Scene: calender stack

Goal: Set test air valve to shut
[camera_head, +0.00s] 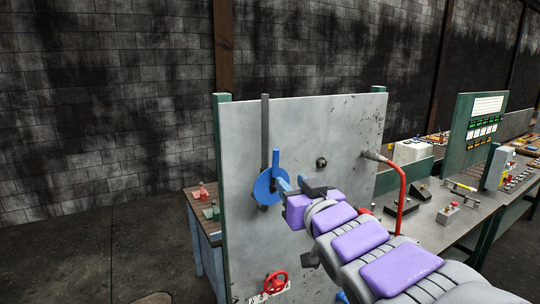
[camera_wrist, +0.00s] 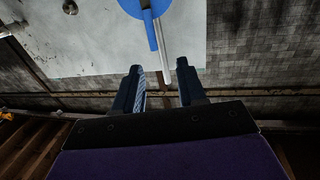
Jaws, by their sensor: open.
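A blue round disc (camera_head: 265,188) is mounted on the upright grey panel (camera_head: 330,130). A short blue lever (camera_head: 276,160) points up from it, beside a long grey vertical bar (camera_head: 265,120). No readable label shows whether this is the test air valve. My gripper (camera_head: 282,186) is just right of the disc. In the wrist view, the disc (camera_wrist: 144,8) is at the top, and the blue lever (camera_wrist: 152,36) and grey bar (camera_wrist: 163,62) point toward the gap between the open fingers (camera_wrist: 158,67). I cannot tell whether the gripper touches the lever; nothing is gripped.
A red handwheel (camera_head: 275,282) with an unreadable label is low on the panel. A dark round knob (camera_head: 321,162) is right of the disc. A red hose (camera_head: 402,195) hangs at the panel's right edge. A workbench (camera_head: 455,225) with small items stands at the right.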

